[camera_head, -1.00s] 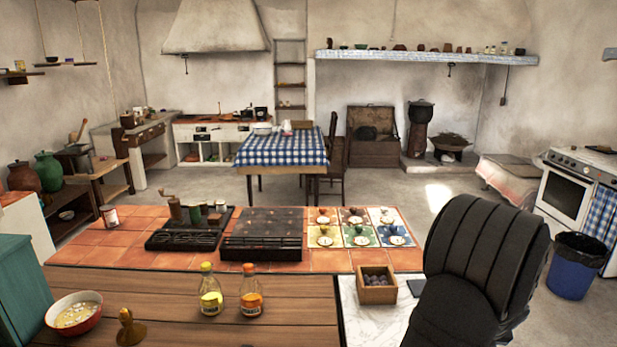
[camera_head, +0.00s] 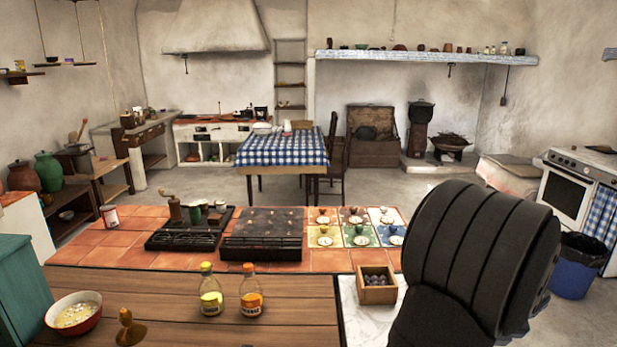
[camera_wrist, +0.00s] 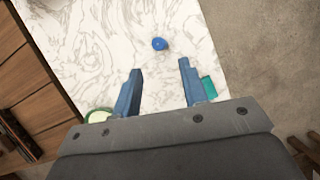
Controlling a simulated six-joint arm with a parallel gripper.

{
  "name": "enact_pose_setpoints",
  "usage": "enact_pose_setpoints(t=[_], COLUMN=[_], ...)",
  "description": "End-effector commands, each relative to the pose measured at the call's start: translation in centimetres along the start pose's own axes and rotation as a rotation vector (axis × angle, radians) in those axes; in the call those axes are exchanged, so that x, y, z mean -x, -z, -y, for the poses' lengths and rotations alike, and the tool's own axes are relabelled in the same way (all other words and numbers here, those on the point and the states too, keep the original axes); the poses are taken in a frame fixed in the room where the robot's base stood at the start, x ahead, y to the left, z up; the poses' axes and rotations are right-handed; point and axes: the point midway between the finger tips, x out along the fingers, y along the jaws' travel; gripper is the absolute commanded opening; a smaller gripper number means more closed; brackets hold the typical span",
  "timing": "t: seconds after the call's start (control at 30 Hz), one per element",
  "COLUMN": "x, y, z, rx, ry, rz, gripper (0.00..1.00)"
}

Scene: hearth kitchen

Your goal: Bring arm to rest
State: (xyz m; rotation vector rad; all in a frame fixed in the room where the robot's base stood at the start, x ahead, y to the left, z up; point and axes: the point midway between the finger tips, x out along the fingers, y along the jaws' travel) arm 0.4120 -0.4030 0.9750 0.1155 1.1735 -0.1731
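My gripper (camera_wrist: 160,92) shows in the wrist view with its two blue fingers apart and nothing between them. It hangs over the white marble top (camera_wrist: 75,45). A small round blue object (camera_wrist: 160,44) lies on the marble beyond the fingertips, apart from them. A green-rimmed round thing (camera_wrist: 98,115) and a teal thing (camera_wrist: 209,88) show partly beside the fingers. In the head view my dark arm fills the lower right, and my gripper is hidden there.
A wooden box (camera_head: 376,285) with dark round things stands on the marble, left of my arm. Two bottles (camera_head: 211,290) (camera_head: 251,291) and a red bowl (camera_head: 75,312) stand on the wooden counter. Tiles with cups (camera_head: 355,226) lie behind. A blue bin (camera_head: 575,267) stands right on the floor.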

Motion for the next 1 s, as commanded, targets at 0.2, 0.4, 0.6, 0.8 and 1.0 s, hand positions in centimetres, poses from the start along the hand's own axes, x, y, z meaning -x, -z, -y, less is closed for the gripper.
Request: enact_pose_setpoints(t=[0.2,0.4,0.6,0.8,1.0], x=[-0.4,-4.0,-7.4,-10.8,-6.2], y=[0.1,0.1,0.0,0.2,-1.7], z=[-0.1,-0.1,0.0,-0.1,0.0], rx=[0.000,0.001,0.000,0.000,0.002], ry=[-0.004,-0.004,-0.002,-0.002,0.003], rz=[-0.004,-0.003,-0.002,-0.003,0.005], gripper=[0.40,0.40,0.40,0.40,0.40])
